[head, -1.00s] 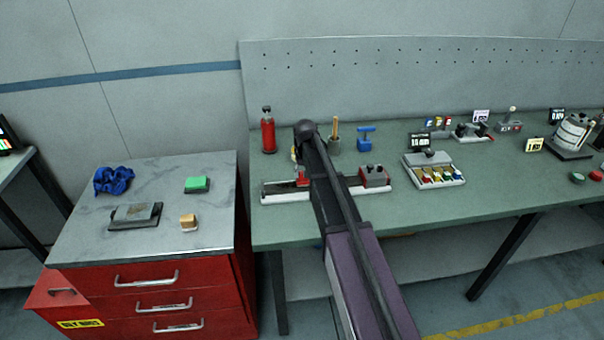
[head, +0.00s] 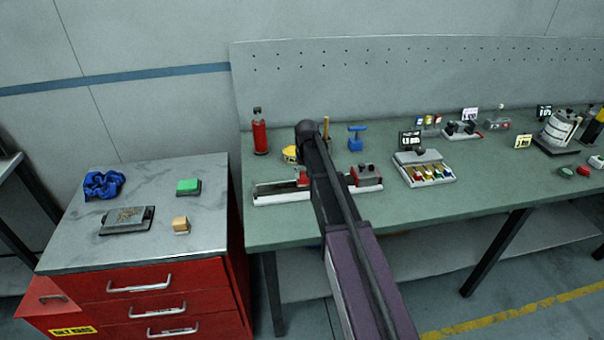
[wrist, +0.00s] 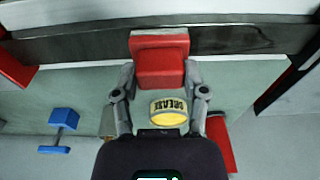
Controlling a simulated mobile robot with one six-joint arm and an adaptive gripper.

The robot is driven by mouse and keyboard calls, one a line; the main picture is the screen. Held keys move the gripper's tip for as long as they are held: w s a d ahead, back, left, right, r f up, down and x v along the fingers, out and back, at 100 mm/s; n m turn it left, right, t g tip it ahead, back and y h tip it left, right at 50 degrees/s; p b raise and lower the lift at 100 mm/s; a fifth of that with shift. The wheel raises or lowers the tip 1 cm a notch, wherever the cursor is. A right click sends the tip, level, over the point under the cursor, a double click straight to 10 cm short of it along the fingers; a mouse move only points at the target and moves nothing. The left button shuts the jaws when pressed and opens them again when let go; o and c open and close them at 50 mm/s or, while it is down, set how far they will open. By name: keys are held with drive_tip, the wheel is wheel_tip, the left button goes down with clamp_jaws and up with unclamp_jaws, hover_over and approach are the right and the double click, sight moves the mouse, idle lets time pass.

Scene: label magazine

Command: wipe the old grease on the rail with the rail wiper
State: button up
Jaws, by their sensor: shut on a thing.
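My gripper (wrist: 160,95) is shut on the rail wiper (wrist: 160,60), a red block, seen in the wrist view. The wiper's far edge is at the rail (wrist: 90,48), a long dark strip; whether it touches is hard to tell. A darker smear (wrist: 250,40) shows on the rail to the right of the wiper in the wrist view. In the head view the red wiper (head: 303,178) shows just left of my arm, above the pale rail base (head: 297,198). My arm hides the middle of the rail and the fingers there.
A yellow grease tin (wrist: 168,107) stands behind the rail, and a red bottle (head: 260,135) stands left of it. A red block (head: 366,175) sits at the rail's right end. A blue tool (head: 357,138) stands behind. The bench front (head: 440,210) is clear.

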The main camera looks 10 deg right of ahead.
drive_tip(key=shift+d, duration=0.1)
drive_tip(key=shift+a, duration=0.2)
idle(0.4)
drive_tip(key=shift+a+f, duration=0.1)
drive_tip(key=shift+a, duration=1.5)
drive_tip(key=shift+w+a, duration=0.2)
drive_tip(key=shift+a, duration=1.5)
drive_tip(key=shift+a, duration=1.65)
drive_tip(key=shift+a, duration=0.1)
